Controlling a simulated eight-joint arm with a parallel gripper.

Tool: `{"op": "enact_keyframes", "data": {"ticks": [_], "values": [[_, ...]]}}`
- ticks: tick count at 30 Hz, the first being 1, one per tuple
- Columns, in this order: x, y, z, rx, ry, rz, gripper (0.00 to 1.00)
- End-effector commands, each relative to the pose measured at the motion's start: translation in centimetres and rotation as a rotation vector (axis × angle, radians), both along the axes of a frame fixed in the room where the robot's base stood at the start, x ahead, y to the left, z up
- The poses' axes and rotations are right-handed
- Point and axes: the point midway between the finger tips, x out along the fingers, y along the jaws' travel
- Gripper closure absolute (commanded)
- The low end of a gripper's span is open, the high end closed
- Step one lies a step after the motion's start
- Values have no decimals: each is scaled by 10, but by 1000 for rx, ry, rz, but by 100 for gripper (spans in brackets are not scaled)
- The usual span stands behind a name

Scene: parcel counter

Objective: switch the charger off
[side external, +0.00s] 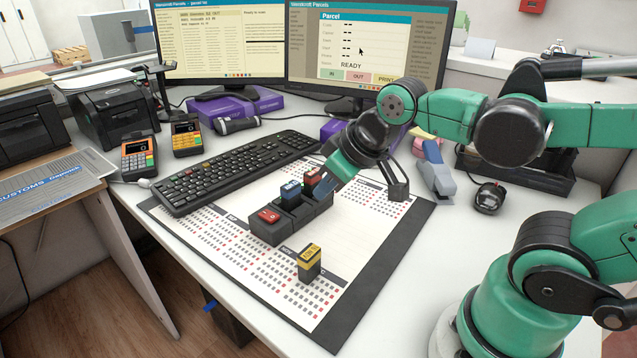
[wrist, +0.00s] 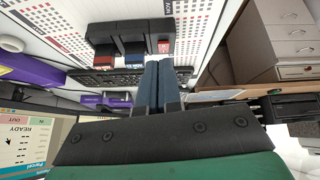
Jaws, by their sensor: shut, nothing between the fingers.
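The charger (side external: 262,230) is a dark slotted block on the printed desk mat, and it also shows in the wrist view (wrist: 120,30). It holds a blue block (side external: 291,191) and a red block (side external: 312,177) standing upright. A low red piece (side external: 269,215) sits at its near end; I cannot tell whether this is the switch or its position. A yellow-topped block (side external: 309,262) stands on the mat in front of the charger. My gripper (wrist: 160,64) is shut and empty, its fingertips near the charger and partly hidden in the side view.
A black keyboard (side external: 235,172) lies just behind the charger. Two card terminals (side external: 138,158) stand at the left. A grey-blue stapler-like tool (side external: 436,175) and a mouse (side external: 489,198) are at the right. The near part of the mat (side external: 317,327) is clear around the yellow-topped block.

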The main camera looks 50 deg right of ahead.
Motion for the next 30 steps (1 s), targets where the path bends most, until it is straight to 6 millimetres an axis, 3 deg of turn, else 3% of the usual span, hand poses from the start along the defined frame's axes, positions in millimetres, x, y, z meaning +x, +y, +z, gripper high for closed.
{"op": "enact_keyframes", "data": {"ticks": [8, 12, 18, 24, 30], "values": [[50, 2, 16, -263, 239, 547, 100], [78, 3, 11, -352, 354, 879, 100], [104, 5, -4, -401, 449, 1243, 100], [112, 5, -14, -409, 474, 1382, 100], [112, 5, -33, -409, 474, 1387, 100]]}}
